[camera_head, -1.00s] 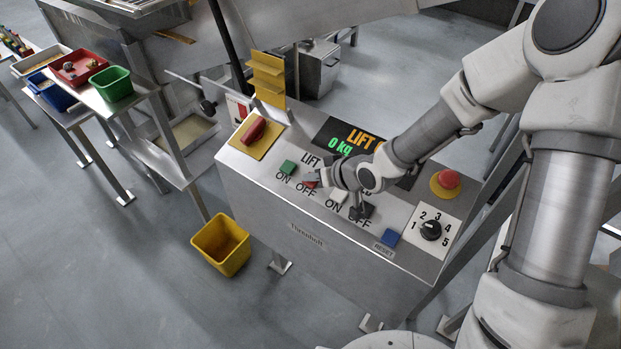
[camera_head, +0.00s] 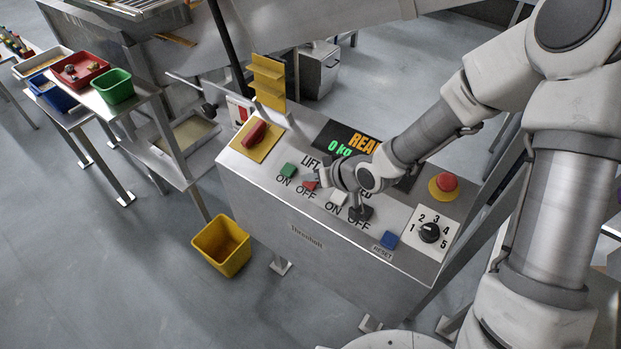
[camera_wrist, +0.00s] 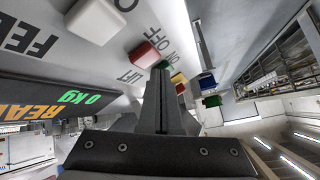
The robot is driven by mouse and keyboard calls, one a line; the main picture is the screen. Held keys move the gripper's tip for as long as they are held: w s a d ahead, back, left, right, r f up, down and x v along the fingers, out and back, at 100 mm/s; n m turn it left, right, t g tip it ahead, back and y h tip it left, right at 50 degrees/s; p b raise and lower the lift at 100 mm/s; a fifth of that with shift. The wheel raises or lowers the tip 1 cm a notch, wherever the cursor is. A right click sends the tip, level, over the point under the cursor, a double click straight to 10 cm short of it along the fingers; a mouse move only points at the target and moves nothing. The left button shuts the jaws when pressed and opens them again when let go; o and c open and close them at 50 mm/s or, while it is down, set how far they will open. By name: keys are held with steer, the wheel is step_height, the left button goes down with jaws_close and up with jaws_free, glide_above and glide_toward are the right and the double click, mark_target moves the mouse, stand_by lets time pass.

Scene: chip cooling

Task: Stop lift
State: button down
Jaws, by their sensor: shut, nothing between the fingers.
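The sloped steel control panel (camera_head: 270,190) carries a green LIFT ON button (camera_head: 288,170) and a red LIFT OFF button (camera_head: 310,186). My gripper (camera_head: 323,178) is shut and empty, close beside the red button on its right. In the wrist view the shut fingertips (camera_wrist: 161,74) lie just below the red button (camera_wrist: 143,54), with the green button (camera_wrist: 163,65) partly behind them. I cannot tell whether they touch the red button. The display (camera_head: 345,140) shows orange "REA", the rest hidden by my arm, and a green "0 kg".
A white button (camera_head: 338,198), a blue RESET button (camera_head: 389,240), a rotary dial (camera_head: 430,232) and a red emergency knob (camera_head: 446,182) share the panel. A red switch (camera_head: 255,133) is at its left. A yellow bin (camera_head: 222,246) stands on the floor.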

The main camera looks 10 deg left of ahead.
steer(key=r+p, duration=0.1)
steer(key=s+r+p, duration=0.1)
steer(key=r, duration=0.1)
steer(key=r+p, duration=0.1)
steer(key=shift+s+a+r+p, duration=0.15)
steer(key=shift+a+r+p, duration=0.15)
steer(key=shift+r, duration=0.05)
stand_by(0.9)
steer(key=s+d+r+m+t+h, duration=0.1)
steer(key=d+r+h, duration=0.4)
steer(key=d, duration=0.4)
steer(key=d+r+m+h, duration=0.1)
steer(key=d+r+h, duration=0.1)
steer(key=d+r, duration=0.6)
steer(key=s+d+r+m, duration=0.2)
steer(key=s+d+r, duration=0.2)
steer(key=s, duration=0.4)
steer(key=s+d+r+m, duration=0.3)
steer(key=s+d+r, duration=0.2)
steer(key=s, duration=0.4)
steer(key=shift+r+g+h, duration=0.3)
steer(key=shift+r+h, duration=0.1)
steer(key=shift+r, duration=0.3)
